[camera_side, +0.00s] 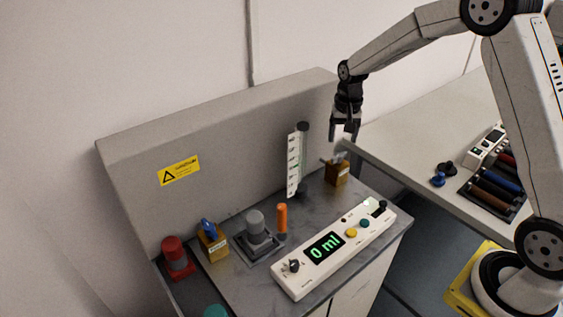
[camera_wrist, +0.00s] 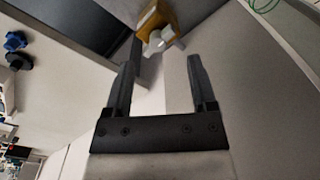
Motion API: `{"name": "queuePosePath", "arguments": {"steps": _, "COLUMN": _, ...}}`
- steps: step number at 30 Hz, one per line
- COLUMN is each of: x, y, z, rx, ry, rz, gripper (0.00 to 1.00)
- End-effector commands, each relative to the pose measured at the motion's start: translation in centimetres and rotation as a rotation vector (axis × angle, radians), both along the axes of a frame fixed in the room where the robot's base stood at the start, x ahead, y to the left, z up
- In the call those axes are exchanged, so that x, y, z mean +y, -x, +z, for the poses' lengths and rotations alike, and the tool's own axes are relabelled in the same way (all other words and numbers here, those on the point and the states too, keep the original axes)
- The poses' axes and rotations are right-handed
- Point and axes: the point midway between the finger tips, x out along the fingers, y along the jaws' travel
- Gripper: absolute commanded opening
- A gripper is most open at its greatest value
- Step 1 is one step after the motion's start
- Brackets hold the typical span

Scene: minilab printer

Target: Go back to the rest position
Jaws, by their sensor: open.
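My gripper (camera_side: 343,130) hangs from the raised arm, above and slightly right of a brown-orange block with a white tap handle (camera_side: 337,172) at the back right of the grey bench. In the wrist view my gripper (camera_wrist: 160,85) has its two dark fingers spread apart with nothing between them. The block with its white handle (camera_wrist: 157,38) shows beyond the fingertips in that view, apart from them.
A white control panel (camera_side: 330,250) reading "0 ml" lies on the bench (camera_side: 225,283). The white side table (camera_side: 400,155) holds a rack of coloured cylinders (camera_side: 495,185). A grey back wall panel (camera_side: 230,140) rises behind the bench.

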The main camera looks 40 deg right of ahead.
Motion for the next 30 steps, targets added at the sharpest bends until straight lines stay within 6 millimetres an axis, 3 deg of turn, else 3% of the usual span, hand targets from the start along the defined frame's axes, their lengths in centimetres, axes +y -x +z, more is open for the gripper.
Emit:
{"name": "queuePosePath", "arguments": {"steps": 8, "x": 4.1, "y": 4.8, "z": 1.1, "rx": -0.056, "ry": 0.018, "rz": 0.194, "gripper": 0.73}}
{"name": "queuePosePath", "arguments": {"steps": 18, "x": 8.2, "y": 12.1, "z": 1.3, "rx": -0.128, "ry": 0.048, "rz": 0.44, "gripper": 0.73}}
{"name": "queuePosePath", "arguments": {"steps": 24, "x": 9.9, "y": 16.6, "z": 1.0, "rx": -0.165, "ry": 0.066, "rz": 0.571, "gripper": 0.73}}
{"name": "queuePosePath", "arguments": {"steps": 30, "x": 10.7, "y": 19.3, "z": 0.6, "rx": -0.188, "ry": 0.079, "rz": 0.65, "gripper": 0.73}}
